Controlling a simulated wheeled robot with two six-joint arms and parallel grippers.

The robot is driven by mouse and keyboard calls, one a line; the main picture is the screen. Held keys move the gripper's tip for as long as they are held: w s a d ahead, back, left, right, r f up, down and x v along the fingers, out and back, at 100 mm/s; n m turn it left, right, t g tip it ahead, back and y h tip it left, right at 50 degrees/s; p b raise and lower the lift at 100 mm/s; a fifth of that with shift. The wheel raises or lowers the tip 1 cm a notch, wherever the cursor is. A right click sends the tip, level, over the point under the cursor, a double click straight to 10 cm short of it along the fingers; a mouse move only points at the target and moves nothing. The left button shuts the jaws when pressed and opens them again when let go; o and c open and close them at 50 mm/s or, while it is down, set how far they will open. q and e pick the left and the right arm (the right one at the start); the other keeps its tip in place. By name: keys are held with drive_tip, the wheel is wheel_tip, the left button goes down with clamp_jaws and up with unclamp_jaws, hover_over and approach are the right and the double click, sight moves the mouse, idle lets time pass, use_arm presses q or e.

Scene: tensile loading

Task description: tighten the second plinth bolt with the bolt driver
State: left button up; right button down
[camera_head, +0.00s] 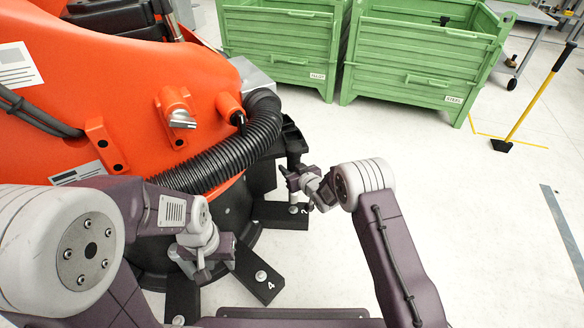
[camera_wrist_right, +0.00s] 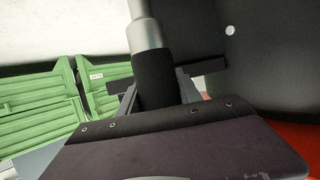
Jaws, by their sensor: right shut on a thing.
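The second plinth foot (camera_head: 272,215), black and marked 2, sticks out from the base of the orange machine. A pale bolt head (camera_head: 293,209) shows on it. My right gripper (camera_head: 291,177) is over this foot, shut on the bolt driver, which stands roughly upright. The driver (camera_wrist_right: 153,80) has a black grip and a grey metal part in the right wrist view. Its lower end is near the bolt; I cannot tell if they touch. My left gripper (camera_head: 201,268) hangs beside the foot marked 4 (camera_head: 252,262); its finger opening is unclear.
The foot marked 4 carries a pale bolt (camera_head: 261,276). The orange machine (camera_head: 130,90) and its ribbed black hose (camera_head: 225,155) rise close behind both arms. Green crates (camera_head: 420,60) stand at the back. A yellow-handled tool (camera_head: 530,105) stands at right.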

drive_tip(key=shift+f+b, duration=1.35)
drive_tip(key=shift+f, duration=0.9)
drive_tip(key=shift+f, duration=1.2)
idle(0.8)
drive_tip(key=shift+s+f, duration=0.1)
drive_tip(key=shift+f, duration=0.4)
idle(1.2)
drive_tip(key=shift+r, duration=0.1)
drive_tip(key=shift+r+p, duration=2.55)
drive_tip(key=shift+r, duration=0.6)
